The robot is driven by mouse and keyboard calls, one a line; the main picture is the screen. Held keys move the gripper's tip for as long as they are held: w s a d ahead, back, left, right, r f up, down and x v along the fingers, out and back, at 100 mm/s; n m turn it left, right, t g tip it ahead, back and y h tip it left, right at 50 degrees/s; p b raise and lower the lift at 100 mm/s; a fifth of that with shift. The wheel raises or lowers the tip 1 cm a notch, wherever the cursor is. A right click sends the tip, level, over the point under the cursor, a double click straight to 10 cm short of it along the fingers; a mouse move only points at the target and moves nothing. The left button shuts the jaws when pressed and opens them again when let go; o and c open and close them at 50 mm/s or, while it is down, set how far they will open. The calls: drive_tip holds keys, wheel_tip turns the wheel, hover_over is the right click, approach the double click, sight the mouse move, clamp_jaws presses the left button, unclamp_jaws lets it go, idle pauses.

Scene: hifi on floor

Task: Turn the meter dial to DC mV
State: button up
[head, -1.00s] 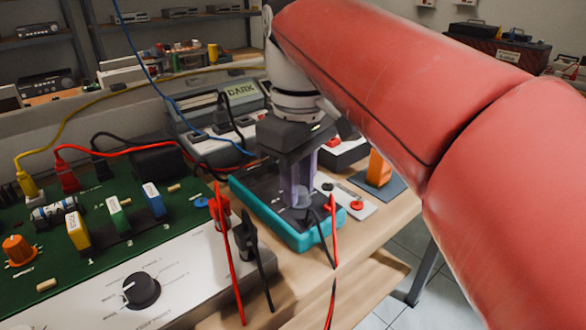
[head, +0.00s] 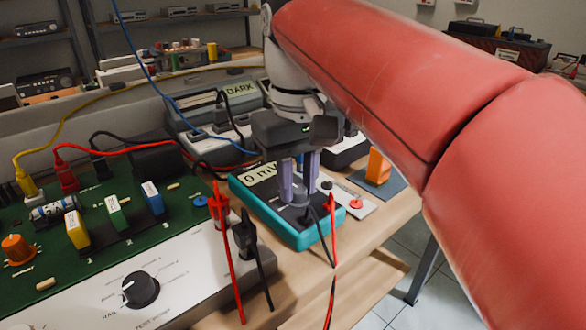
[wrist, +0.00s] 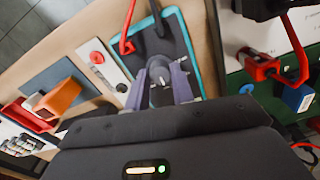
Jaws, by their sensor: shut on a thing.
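The meter (head: 312,236) is a dark-faced box with a teal rim lying on the bench; its display (head: 261,174) reads 0 mV. My gripper (head: 300,194) points down over the meter face, shut on the meter dial (head: 299,211), which shows only in part between the fingers. In the wrist view the gripper (wrist: 164,95) has its two lilac fingers either side of the grey dial (wrist: 159,72). The dial's markings are too small and covered to read. A red lead (head: 333,232) and a black lead run from the meter's near end.
A green circuit board (head: 120,240) with coloured blocks and a white panel with a black knob (head: 141,289) stand at left. Red and black probes (head: 245,235) stand beside the meter. An orange block (head: 378,167) is to its right. A grey instrument behind reads DARK (head: 240,90).

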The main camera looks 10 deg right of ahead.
sight(297, 188)
drive_tip(key=o, duration=1)
drive_tip(key=shift+r, duration=0.1)
wheel_tip(297, 188, up, 8)
drive_tip(key=shift+f, duration=0.15)
